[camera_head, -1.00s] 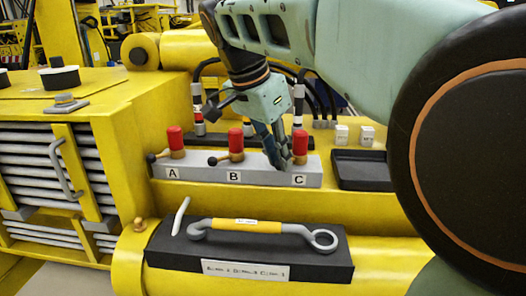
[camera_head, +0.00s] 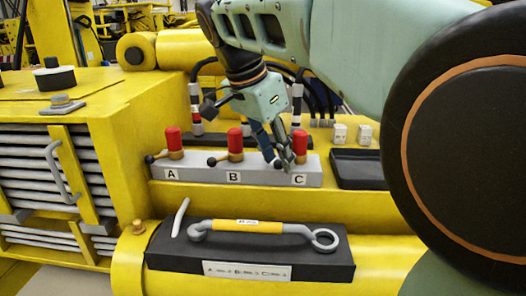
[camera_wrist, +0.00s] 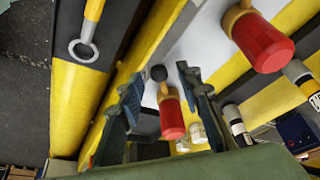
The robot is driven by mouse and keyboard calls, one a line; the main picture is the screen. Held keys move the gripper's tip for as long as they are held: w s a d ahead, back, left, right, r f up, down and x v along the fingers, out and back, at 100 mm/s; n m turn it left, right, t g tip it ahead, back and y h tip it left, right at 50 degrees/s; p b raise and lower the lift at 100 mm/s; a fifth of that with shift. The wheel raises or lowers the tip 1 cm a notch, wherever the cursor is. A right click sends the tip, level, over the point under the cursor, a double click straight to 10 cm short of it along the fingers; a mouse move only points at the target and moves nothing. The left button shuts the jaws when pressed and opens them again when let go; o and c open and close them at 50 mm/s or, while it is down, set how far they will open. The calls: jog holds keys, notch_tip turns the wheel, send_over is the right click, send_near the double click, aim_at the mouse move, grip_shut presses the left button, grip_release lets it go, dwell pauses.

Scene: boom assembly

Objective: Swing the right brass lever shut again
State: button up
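The right valve, marked C, has a red cap (camera_head: 300,143) and stands at the right end of the grey block (camera_head: 200,173). Its lever's black knob (camera_head: 277,163) points left, like the levers on A and B; my fingers partly hide the brass arm. My gripper (camera_head: 285,163) is at this lever, fingers pointing down. In the wrist view my gripper (camera_wrist: 159,75) is open, with the black knob (camera_wrist: 158,73) and C's red cap (camera_wrist: 172,118) showing between the two spread fingers. Gaps show on both sides of the knob; contact is not visible.
Valve B's red cap (camera_head: 235,139) is close on the left, valve A's (camera_head: 173,139) farther left. A black tray (camera_head: 360,168) and two white blocks (camera_head: 352,134) are at the right. A yellow-handled wrench (camera_head: 258,227) lies on a black slab in front. Hoses stand behind.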

jog(key=v, duration=1.2)
dwell(0.4)
